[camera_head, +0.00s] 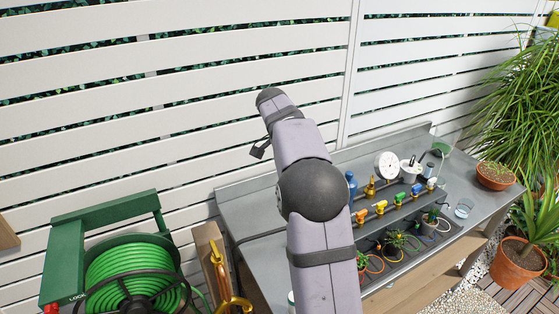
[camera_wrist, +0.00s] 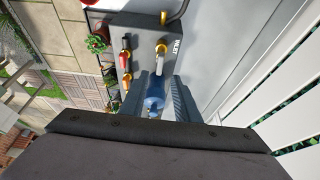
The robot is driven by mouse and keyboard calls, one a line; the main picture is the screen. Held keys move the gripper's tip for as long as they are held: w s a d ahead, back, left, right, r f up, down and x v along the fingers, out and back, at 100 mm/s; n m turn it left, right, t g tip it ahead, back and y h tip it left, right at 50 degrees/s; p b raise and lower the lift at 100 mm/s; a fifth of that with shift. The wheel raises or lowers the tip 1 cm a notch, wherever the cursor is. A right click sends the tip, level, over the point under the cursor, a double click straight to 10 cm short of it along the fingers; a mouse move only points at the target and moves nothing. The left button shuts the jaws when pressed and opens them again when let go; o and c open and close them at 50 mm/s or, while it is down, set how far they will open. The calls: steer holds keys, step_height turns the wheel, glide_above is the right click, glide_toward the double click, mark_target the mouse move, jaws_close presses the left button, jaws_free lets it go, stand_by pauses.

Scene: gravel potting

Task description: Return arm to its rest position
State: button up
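My arm rises over the bench in the head view, its wrist end up in front of the white slatted fence. My gripper (camera_wrist: 159,80) shows in the wrist view with its two fingers apart. Only a small dark part of its end shows left of the wrist in the head view. I see nothing held.
A dark manifold with coloured valves (camera_head: 380,207) and small potted plants (camera_head: 394,240) sit right of my arm. A green hose reel (camera_head: 130,270) stands at the left. A terracotta pot (camera_head: 516,262) stands at the right. The fence runs behind the bench.

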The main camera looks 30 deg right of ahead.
steer(key=s+a+f+n+y, duration=0.1)
steer(key=s+a+f+n, duration=0.35)
steer(key=a, duration=0.35)
steer(key=s+a+f+n+y, duration=0.2)
steer(key=s+a+f+n, duration=0.1)
steer(key=s+a+n, duration=0.3)
steer(key=s+a+f+n, duration=0.3)
steer(key=s+a+n, duration=0.1)
steer(key=s, duration=0.3)
steer(key=s+a+f+n+y, duration=0.1)
steer(key=s+a+f+n, duration=0.2)
steer(key=s+a, duration=0.3)
steer(key=shift+s+f+n, duration=0.35)
steer(key=shift+s+f, duration=0.45)
